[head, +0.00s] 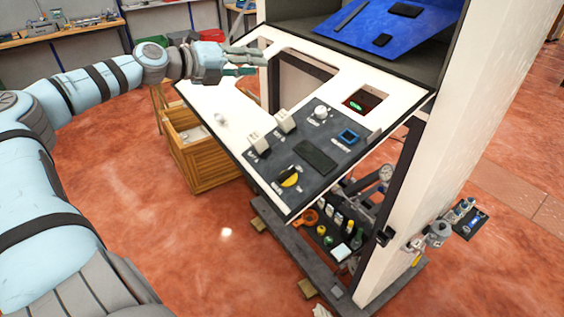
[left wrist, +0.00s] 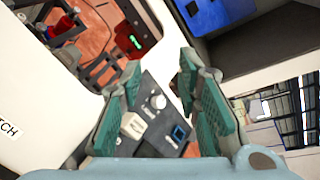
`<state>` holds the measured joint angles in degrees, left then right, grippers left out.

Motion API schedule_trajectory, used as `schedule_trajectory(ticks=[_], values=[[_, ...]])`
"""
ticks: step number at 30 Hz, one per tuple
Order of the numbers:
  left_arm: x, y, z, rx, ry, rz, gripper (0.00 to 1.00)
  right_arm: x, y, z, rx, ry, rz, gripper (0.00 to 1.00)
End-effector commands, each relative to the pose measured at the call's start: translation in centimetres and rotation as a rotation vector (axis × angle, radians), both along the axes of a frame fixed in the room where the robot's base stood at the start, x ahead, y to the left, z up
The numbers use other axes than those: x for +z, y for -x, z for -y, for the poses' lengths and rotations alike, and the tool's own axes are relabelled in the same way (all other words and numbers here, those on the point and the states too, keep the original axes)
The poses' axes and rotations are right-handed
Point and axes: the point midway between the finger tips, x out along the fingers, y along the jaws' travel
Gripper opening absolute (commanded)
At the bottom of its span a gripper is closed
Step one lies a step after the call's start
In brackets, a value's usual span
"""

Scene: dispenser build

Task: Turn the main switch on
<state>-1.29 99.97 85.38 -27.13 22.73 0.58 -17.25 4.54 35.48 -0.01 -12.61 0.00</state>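A dark grey control panel (head: 307,150) sits on the white slanted worktop of the machine. It carries a round yellow-and-black rotary knob (head: 290,181), two white blocky switches (head: 258,143), a round white knob (head: 320,112) and a blue-framed square part (head: 348,136). Its labels are too small to read, so I cannot tell which control is the main switch. My left gripper (head: 258,60) is above the far left part of the worktop, apart from the panel. In the left wrist view its green-padded fingers (left wrist: 160,72) are spread and empty, with the panel (left wrist: 160,112) beyond them.
A red part with a lit green display (head: 357,106) shows in a worktop opening. A wooden crate (head: 190,150) stands below on the left. Fittings lie on the lower shelf (head: 335,232).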

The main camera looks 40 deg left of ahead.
Motion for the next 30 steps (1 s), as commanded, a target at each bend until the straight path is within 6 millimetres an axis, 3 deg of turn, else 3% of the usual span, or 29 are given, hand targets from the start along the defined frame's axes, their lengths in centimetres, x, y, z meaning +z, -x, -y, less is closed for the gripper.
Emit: schedule_trajectory(ticks=[1, 2, 3, 5, 6, 8, 11, 14, 24, 30], values=[[1.8, 1.7, 6.6, -0.205, -0.223, -0.092, 0.30, 0.4, 0.0, 0.0, 0.000, 0.000, 0.001, 0.40], [1.7, 3.4, 10.0, -0.323, -0.365, -0.170, 0.30, 0.5, 0.0, 0.0, 0.000, 0.000, 0.001, 0.40], [0.8, 6.0, 12.9, -0.447, -0.532, -0.274, 0.30, 0.7, -0.1, 0.0, 0.000, 0.000, 0.001, 0.40], [-0.6, 9.6, 15.0, -0.575, -0.729, -0.417, 0.30, 0.8, -0.1, 0.0, 0.000, 0.000, 0.002, 0.40], [-1.3, 11.4, 15.4, -0.629, -0.824, -0.494, 0.30, 0.8, -0.1, 0.0, 0.000, 0.001, 0.002, 0.40], [-2.1, 13.4, 15.6, -0.679, -0.918, -0.577, 0.30, 0.9, -0.1, 0.1, 0.001, 0.002, 0.003, 0.40], [-3.2, 14.3, 15.6, -0.708, -0.972, -0.629, 0.30, 0.8, -0.1, 0.4, 0.002, 0.005, 0.003, 0.40], [-4.9, 13.7, 15.8, -0.711, -0.970, -0.632, 0.30, 0.7, -0.1, 0.5, 0.003, 0.007, 0.003, 0.40], [-13.6, 10.3, 16.9, -0.710, -0.966, -0.629, 0.30, 0.7, -0.1, -0.3, -0.001, -0.004, 0.002, 0.40], [-15.7, 9.3, 17.2, -0.706, -0.966, -0.625, 0.30, 0.7, -0.1, -0.3, -0.001, -0.004, 0.002, 0.40]])
